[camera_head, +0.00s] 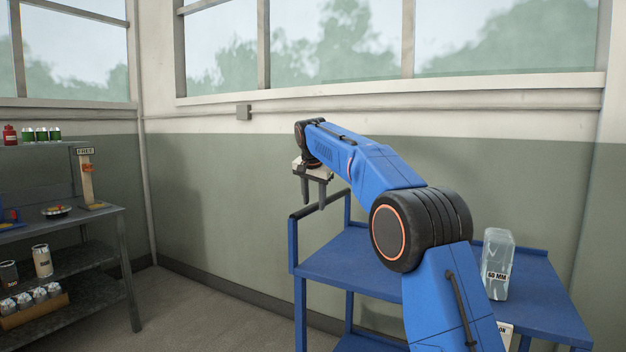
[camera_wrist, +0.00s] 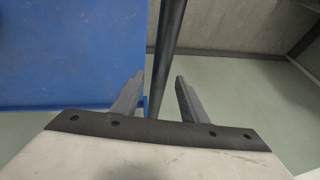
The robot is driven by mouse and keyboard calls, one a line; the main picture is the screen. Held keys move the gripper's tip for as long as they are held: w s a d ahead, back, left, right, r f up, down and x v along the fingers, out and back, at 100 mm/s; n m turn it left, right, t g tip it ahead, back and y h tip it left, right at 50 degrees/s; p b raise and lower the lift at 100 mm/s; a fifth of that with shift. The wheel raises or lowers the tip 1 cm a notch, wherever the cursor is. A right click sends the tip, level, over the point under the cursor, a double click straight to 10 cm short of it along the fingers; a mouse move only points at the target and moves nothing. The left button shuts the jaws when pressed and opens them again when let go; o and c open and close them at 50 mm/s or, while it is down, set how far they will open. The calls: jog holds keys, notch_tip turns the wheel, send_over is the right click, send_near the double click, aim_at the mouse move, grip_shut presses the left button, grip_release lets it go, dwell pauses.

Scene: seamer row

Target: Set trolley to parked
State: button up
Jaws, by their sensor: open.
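The blue trolley (camera_head: 350,262) stands in front of my base, with a flat top shelf and a lower shelf partly in view. Its dark handle bar (camera_head: 318,204) rises at the left end. My gripper (camera_head: 314,205) is open and points down at the handle. In the wrist view, the handle bar (camera_wrist: 166,50) runs between the two fingers (camera_wrist: 160,90), with the blue top shelf to its left. The fingers are apart, and I cannot tell whether either touches the bar. My arm hides part of the trolley.
A clear container (camera_head: 498,262) labelled 60 MM stands on the trolley's right part. A grey workbench (camera_head: 105,222) with cans and bottles is at the left. The wall (camera_head: 220,200) is close behind the trolley. Bare floor (camera_head: 190,305) lies between bench and trolley.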

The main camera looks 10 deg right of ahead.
jog(key=v, duration=1.6)
jog(key=shift+d+r, duration=0.1)
jog(key=shift+r, duration=0.05)
jog(key=s+d+f+n, duration=0.15)
jog(key=s+d, duration=0.25)
jog(key=s, duration=0.5)
jog(key=s+d+f+n, duration=0.1)
jog(key=s+d+f, duration=0.25)
jog(key=s, duration=0.45)
jog(key=s+d+f+n, duration=0.2)
jog(key=s+d, duration=0.3)
jog(key=s, duration=0.4)
jog(key=s+d+f+n, duration=0.1)
jog(key=s+d+f, duration=0.1)
jog(key=s+f, duration=1.3)
jog(key=s+d+f+n+y, duration=0.1)
jog(key=s+d+f+n, duration=0.1)
jog(key=s+f, duration=1.3)
jog(key=shift+s+d+f, duration=0.3)
jog(key=shift+d+f, duration=0.1)
jog(key=shift+f, duration=0.1)
